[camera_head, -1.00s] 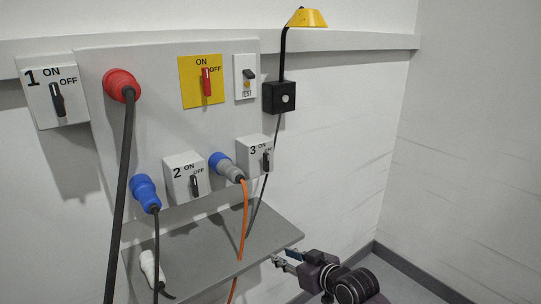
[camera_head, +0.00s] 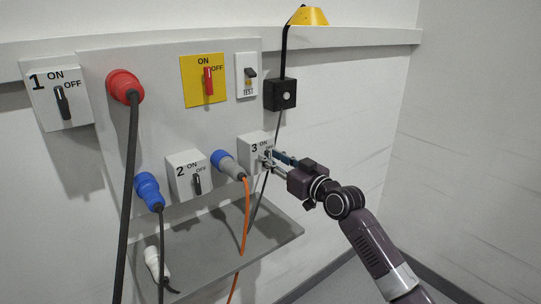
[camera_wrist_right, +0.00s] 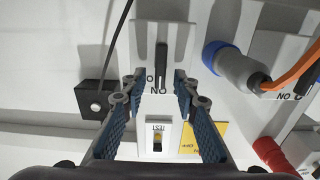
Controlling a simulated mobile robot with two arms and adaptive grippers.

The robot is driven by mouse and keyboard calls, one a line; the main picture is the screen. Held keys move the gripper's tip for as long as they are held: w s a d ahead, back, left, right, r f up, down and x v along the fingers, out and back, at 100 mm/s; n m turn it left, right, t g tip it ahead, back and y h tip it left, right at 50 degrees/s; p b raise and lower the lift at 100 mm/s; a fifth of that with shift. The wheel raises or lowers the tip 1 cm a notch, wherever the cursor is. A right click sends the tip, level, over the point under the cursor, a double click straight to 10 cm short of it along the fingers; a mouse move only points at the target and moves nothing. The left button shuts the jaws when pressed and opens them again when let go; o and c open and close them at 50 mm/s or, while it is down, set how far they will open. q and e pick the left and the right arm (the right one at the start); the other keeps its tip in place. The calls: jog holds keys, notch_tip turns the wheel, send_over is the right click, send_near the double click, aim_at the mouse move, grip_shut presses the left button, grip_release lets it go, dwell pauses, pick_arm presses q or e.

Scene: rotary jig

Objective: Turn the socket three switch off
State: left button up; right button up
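The socket three switch (camera_head: 254,147) is a white box marked 3, ON and OFF, low on the right of the wall panel. In the right wrist view its black lever (camera_wrist_right: 161,62) shows upside down, upright in the picture, with the ON lettering near its lower end. My right gripper (camera_head: 272,160) has its fingertips at the front of this box and covers most of the lever in the head view. In the right wrist view the open fingers (camera_wrist_right: 160,84) stand either side of the lever's line, with a gap on both sides. My left gripper is not in view.
A blue-grey plug (camera_head: 228,164) with an orange cable sits just left of box 3. Switch 2 (camera_head: 186,176), switch 1 (camera_head: 57,95), a yellow switch plate (camera_head: 190,92) and a test switch (camera_head: 246,89) are nearby. A grey shelf (camera_head: 205,250) juts out below.

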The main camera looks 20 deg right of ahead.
jog(key=shift+w+a, duration=0.15)
jog(key=shift+w, duration=0.3)
grip_shut()
